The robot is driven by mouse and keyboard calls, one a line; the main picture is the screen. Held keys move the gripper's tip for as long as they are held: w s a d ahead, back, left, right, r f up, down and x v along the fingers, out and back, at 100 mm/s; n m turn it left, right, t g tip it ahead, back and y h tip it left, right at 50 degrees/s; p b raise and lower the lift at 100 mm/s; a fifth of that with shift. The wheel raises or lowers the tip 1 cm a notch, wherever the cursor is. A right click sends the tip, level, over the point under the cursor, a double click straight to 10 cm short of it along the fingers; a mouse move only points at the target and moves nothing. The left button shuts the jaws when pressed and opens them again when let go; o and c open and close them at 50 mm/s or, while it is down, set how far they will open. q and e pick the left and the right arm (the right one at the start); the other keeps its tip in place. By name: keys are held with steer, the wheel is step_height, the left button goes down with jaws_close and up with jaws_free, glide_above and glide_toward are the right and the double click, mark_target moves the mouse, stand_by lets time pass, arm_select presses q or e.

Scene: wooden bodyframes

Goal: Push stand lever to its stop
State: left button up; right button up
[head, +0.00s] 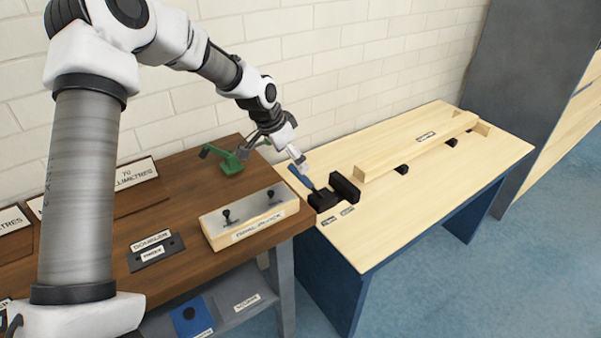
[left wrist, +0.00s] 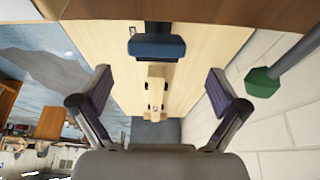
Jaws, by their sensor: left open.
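The stand lever shows as a blue bar (head: 301,177) rising at a tilt from a black stand (head: 324,200) at the near-left end of the pale table. In the left wrist view a blue block (left wrist: 157,47), apparently the lever's end, lies ahead of the fingers, near the middle of the gap. My left gripper (head: 293,153) is just above the lever in the head view. Its two fingers (left wrist: 159,90) are wide apart with nothing between them; contact with the lever cannot be told. My right gripper is in neither view.
A long wooden beam (head: 420,145) lies on black supports on the pale table (head: 480,175). A black block (head: 344,188) stands beside the stand. The brown bench (head: 190,200) holds a green tool (head: 230,162) and a wooden box (head: 248,219) with black knobs. A brick wall runs behind.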

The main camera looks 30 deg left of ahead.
mark_target(310, 186)
arm_select(q)
steer(key=b+x, duration=0.1)
steer(key=x, duration=0.5)
steer(key=shift+w+d+f, duration=0.15)
steer(key=shift+f, duration=0.2)
steer(key=shift+r, duration=0.1)
steer(key=shift+r, duration=0.1)
steer(key=c, duration=1.7)
